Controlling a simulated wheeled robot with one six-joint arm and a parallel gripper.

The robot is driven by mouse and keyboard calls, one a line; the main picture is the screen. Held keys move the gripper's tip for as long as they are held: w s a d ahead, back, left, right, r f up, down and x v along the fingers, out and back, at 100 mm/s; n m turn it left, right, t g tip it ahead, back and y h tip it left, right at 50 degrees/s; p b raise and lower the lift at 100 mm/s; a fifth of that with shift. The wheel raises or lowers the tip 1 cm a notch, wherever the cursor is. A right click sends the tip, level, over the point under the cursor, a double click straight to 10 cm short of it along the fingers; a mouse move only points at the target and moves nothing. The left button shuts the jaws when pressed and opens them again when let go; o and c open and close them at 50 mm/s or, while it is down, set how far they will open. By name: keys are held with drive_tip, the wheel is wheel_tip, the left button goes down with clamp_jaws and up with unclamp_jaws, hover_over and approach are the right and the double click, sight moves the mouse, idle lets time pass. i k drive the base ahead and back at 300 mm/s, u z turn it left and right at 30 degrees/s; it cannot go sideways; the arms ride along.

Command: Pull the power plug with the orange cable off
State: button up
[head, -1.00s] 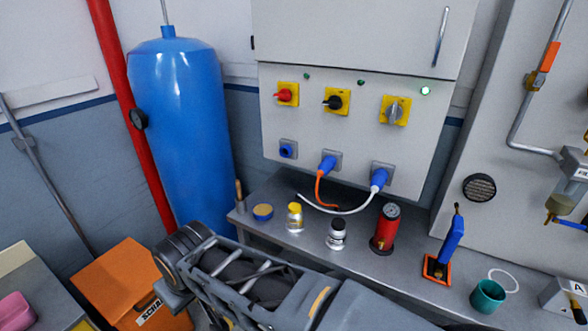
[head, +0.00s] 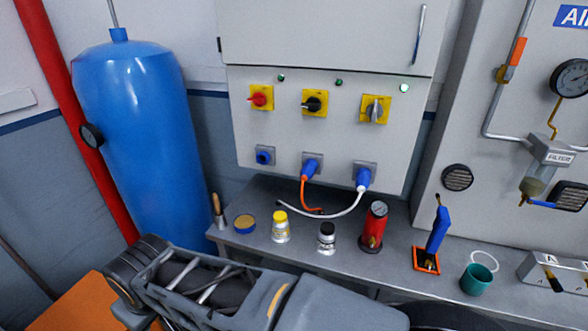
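The blue power plug with the orange cable (head: 310,167) sits in the middle socket on the lower front of the grey cabinet. Its orange cable (head: 305,196) hangs down and curves right onto the bench. To its right, a second blue plug with a white cable (head: 363,178) sits in the right socket. The left blue socket (head: 264,156) has no cable in it. My arm crosses the bottom left of the view, below and left of the plugs. My gripper's fingers do not show.
On the bench (head: 340,276) stand a yellow-capped bottle (head: 280,228), a black-capped bottle (head: 326,240), a red cylinder (head: 374,230), a blue tool on an orange base (head: 437,238) and a teal cup (head: 477,279). A blue tank (head: 135,130) stands at the left. Three rotary switches sit above the sockets.

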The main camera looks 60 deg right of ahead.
sight(307, 170)
drive_tip(key=u, duration=0.05)
drive_tip(key=i, duration=1.25)
drive_tip(key=z, duration=2.6)
